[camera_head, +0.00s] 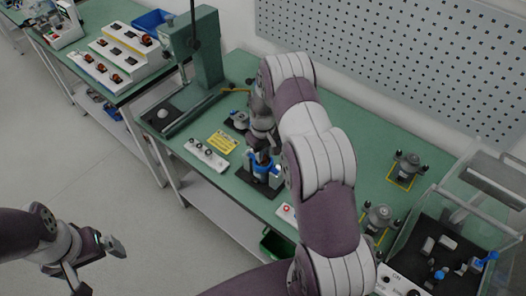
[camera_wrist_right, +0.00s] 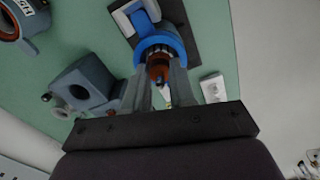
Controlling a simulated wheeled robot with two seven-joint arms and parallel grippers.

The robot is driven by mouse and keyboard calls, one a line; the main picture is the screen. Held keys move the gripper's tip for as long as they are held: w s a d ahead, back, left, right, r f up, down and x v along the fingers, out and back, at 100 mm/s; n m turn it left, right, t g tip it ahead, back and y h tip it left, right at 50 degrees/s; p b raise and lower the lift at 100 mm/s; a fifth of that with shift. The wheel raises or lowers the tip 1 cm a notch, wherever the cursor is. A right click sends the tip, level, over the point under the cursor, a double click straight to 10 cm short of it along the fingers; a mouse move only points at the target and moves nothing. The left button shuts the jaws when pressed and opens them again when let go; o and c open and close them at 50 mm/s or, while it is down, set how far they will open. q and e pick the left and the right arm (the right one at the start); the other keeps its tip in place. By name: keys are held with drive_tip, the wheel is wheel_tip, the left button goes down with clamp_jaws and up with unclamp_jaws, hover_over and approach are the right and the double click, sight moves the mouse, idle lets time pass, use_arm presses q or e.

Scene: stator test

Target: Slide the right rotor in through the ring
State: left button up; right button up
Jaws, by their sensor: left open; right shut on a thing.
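The ring (camera_wrist_right: 172,46) is blue with a toothed inner edge and sits in a grey holder on a dark base; it also shows in the head view (camera_head: 262,173). My right gripper (camera_wrist_right: 161,80) is shut on the right rotor (camera_wrist_right: 157,69), a copper-coloured part with a shaft. The rotor is lined up at the ring's opening; how deep it sits inside is hidden. In the head view my right gripper (camera_head: 262,153) is just above the ring, partly hidden by my arm. My left gripper (camera_head: 97,264) is open and empty, off the table at lower left.
The green table (camera_head: 345,165) carries a tall press (camera_head: 207,50), a yellow label (camera_head: 222,142) and a white strip with knobs (camera_head: 206,154). Grey motor housings (camera_head: 408,163) stand at right near a clear-walled box. In the wrist view a grey housing (camera_wrist_right: 85,85) is left of the ring.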

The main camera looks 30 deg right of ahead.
drive_tip(key=o, duration=0.9)
drive_tip(key=shift+r, duration=0.1)
drive_tip(key=shift+o, duration=0.2)
drive_tip(key=shift+r, duration=0.25)
wheel_tip(320, 180, up, 12)
drive_tip(key=b, duration=0.3)
drive_tip(key=shift+b, duration=0.3)
drive_tip(key=shift+r, duration=0.1)
